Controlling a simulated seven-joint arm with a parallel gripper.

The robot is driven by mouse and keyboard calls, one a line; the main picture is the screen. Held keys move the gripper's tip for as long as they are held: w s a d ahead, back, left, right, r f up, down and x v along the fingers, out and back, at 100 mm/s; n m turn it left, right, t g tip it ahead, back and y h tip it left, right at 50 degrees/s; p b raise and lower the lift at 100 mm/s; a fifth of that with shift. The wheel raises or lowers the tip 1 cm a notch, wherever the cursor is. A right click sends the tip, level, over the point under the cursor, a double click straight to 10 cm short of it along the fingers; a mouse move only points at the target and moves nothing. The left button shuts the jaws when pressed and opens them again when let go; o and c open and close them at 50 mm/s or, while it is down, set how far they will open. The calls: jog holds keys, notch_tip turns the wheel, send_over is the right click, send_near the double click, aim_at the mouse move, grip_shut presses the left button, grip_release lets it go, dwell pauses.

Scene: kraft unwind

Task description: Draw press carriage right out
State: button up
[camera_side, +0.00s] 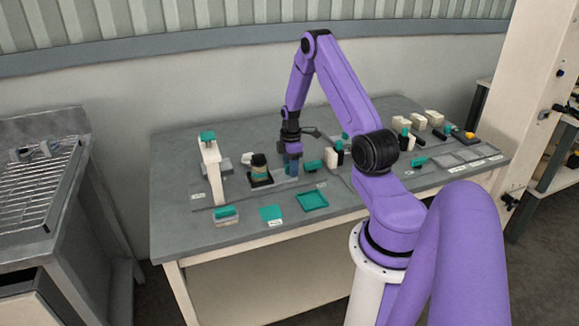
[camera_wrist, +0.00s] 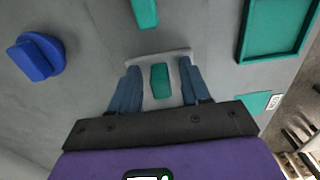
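Gaps show between the block and both fingers. The block stands on a pale plate (camera_wrist: 158,57); this looks like the press carriage and its grip, but I cannot be sure. In the side view my gripper hides the block. A white upright post (camera_side: 212,172) with a teal top, perhaps the press, stands to the left.
A teal tray (camera_side: 312,200), a teal pad (camera_side: 271,213) and a teal-topped box (camera_side: 226,215) lie along the front. A teal bar (camera_wrist: 145,12) and a blue knob (camera_wrist: 37,57) are near my gripper.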

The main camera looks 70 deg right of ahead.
jog(key=shift+w, duration=0.1)
notch_tip(320, 180, up, 17)
jog(key=shift+r, duration=0.2)
dwell(0.5)
jog(key=a+r+n, duration=0.1)
jog(key=a+r, duration=0.1)
jog(key=a, duration=1.2)
jog(key=a+r+n, duration=0.1)
jog(key=a+r, duration=0.1)
jog(key=a, duration=1.2)
jog(key=s+a, duration=0.6)
jog(key=s, duration=0.4)
jog(key=s+a+n, duration=0.1)
jog(key=s+a, duration=0.5)
jog(key=s, duration=0.5)
jog(key=shift+n, duration=0.3)
jog(key=shift+r, duration=0.1)
